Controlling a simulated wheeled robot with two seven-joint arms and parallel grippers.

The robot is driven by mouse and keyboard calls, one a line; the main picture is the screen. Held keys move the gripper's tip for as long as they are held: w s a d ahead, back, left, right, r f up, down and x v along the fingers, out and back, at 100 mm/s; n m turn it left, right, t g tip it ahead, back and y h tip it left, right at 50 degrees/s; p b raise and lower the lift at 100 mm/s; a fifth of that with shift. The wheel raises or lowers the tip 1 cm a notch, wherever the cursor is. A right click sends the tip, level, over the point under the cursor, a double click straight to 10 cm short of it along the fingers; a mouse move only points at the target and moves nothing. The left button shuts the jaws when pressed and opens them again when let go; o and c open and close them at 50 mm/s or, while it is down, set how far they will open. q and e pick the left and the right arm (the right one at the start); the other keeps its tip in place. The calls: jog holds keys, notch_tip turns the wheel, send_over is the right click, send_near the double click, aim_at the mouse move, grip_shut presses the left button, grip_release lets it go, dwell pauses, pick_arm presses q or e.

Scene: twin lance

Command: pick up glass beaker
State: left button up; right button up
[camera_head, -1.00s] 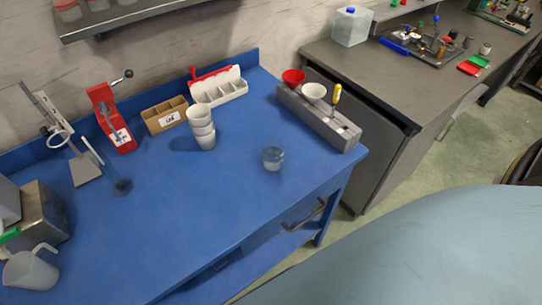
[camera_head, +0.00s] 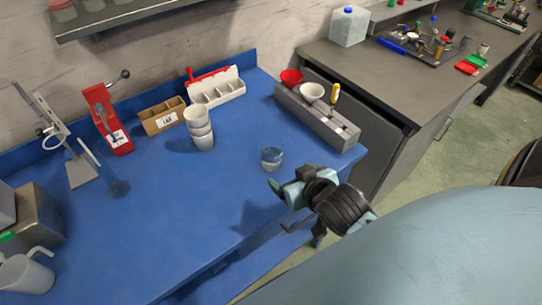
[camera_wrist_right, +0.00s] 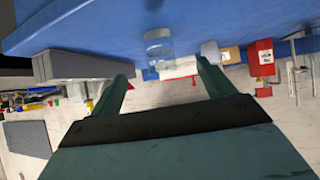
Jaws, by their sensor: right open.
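The glass beaker (camera_head: 271,158) is small and clear and stands upright on the blue table (camera_head: 225,215), near its right front part. It also shows in the right wrist view (camera_wrist_right: 158,46), where the picture is upside down, beyond the fingers. My right gripper (camera_head: 277,187) is just in front of the beaker in the head view, apart from it. In the right wrist view its two greenish fingers (camera_wrist_right: 162,78) are spread wide with nothing between them. My left gripper is not in view.
A grey rack (camera_head: 315,115) with funnels and a yellow-handled tool stands right of the beaker. Stacked white cups (camera_head: 200,128) stand to its left. A cardboard box (camera_head: 163,117), white bin (camera_head: 216,87) and red press (camera_head: 106,118) stand behind. The middle of the table is clear.

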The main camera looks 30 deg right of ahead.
aim_at(276, 156)
jog(key=shift+t, duration=0.6)
jog(key=x, duration=0.3)
jog(key=r+x, duration=0.1)
jog(key=x, duration=0.2)
jog(key=b+x, duration=0.1)
jog(key=x, duration=0.2)
jog(key=shift+w+d+r, duration=0.2)
jog(key=shift+w+d, duration=0.05)
jog(key=shift+w, duration=0.2)
jog(key=x, duration=0.5)
jog(key=shift+d+f, duration=0.1)
jog(key=shift+f, duration=0.1)
jog(key=shift+s, duration=0.1)
jog(key=c, duration=1.1)
jog(key=shift+c, duration=0.3)
jog(key=shift+r, duration=0.2)
